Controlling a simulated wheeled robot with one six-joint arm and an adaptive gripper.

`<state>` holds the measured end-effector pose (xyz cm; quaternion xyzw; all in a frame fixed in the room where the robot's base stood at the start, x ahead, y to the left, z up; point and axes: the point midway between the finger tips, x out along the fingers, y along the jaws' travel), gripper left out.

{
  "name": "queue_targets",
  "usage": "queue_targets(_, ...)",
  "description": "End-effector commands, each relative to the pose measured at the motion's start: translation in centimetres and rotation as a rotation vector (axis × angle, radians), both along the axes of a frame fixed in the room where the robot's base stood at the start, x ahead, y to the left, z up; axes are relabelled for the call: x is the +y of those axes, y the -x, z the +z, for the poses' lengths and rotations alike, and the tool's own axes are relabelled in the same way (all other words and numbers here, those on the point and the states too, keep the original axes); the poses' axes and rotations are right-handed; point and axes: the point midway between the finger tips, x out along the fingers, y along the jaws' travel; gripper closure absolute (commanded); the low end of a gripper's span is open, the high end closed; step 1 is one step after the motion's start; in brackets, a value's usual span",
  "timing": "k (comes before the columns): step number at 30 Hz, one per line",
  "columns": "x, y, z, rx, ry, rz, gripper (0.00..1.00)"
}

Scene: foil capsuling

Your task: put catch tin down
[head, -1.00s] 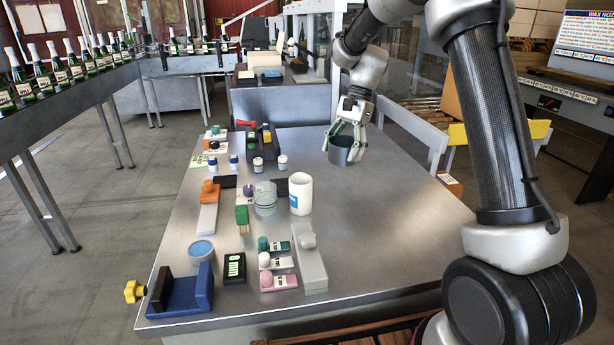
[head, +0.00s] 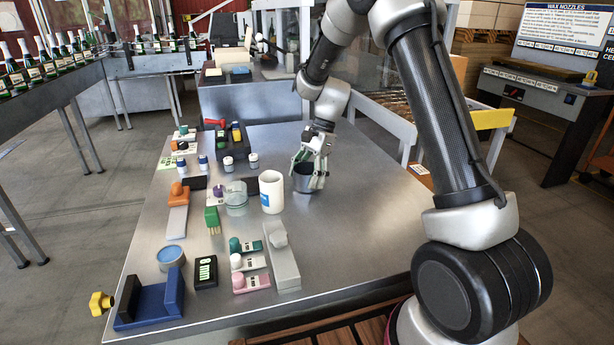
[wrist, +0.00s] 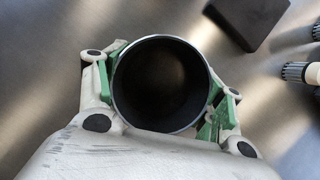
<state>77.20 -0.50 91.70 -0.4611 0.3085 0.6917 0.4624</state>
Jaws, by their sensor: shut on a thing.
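The catch tin (head: 304,181) is a dark grey open cylinder, upright at the right of the steel table's clutter. My gripper (head: 312,172) is shut on it from above and behind, with fingers on either side of its wall. In the wrist view the tin (wrist: 161,85) shows its round rim and dark, empty-looking inside, between the green-padded fingers of my gripper (wrist: 163,92). The tin is at or very near the tabletop; I cannot tell whether its base touches.
The steel table (head: 345,225) is bare to the right and front of the tin. A white mug-like cup (head: 271,192) with a blue label stands just left of it, beside a clear glass jar (head: 236,197). Small bottles, stamps and blocks fill the left side.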

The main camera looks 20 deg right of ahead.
Motion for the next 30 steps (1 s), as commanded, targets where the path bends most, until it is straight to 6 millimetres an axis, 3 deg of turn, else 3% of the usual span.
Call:
queue_targets(4, 0.0, 0.0, -0.2, 0.001, 0.0, 0.0, 0.57)
queue_targets(5, 0.0, 0.0, -0.3, 0.001, 0.0, 0.0, 0.31)
queue_targets(8, 0.0, 0.0, -0.2, 0.0, 0.0, 0.0, 0.12)
queue_targets(9, 0.0, 0.0, -0.2, 0.0, 0.0, 0.0, 0.11)
queue_targets(21, -0.1, -0.1, 0.3, -0.002, 0.0, 0.001, 0.11)
queue_targets(30, -2.3, -1.0, 5.9, -0.005, 0.0, -0.001, 0.11)
